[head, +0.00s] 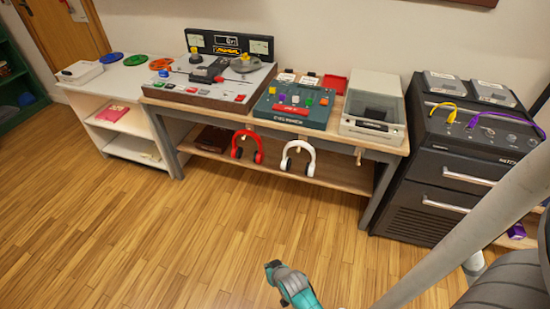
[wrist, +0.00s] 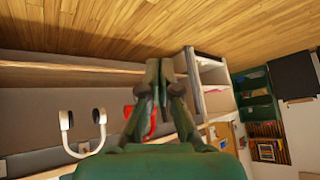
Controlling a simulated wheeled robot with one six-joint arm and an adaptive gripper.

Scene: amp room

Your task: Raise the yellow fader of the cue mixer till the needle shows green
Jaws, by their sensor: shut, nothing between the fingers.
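The cue mixer (head: 293,119) is a teal box on the wooden bench, between the tape machine and a white-grey case. Its sloped top carries a row of small coloured caps. I cannot make out a needle on the mixer. My gripper (head: 273,266) is low over the floor in front of the bench, well apart from the mixer. In the wrist view my gripper (wrist: 158,72) has its fingers together and empty. The mixer is not identifiable there.
Red headphones (head: 247,146) and white headphones (head: 298,158) hang at the bench front. The tape machine (head: 212,94) has two meters on its upright panel. A black cabinet (head: 440,165) with cables stands at right. The wooden floor (head: 180,240) before the bench is clear.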

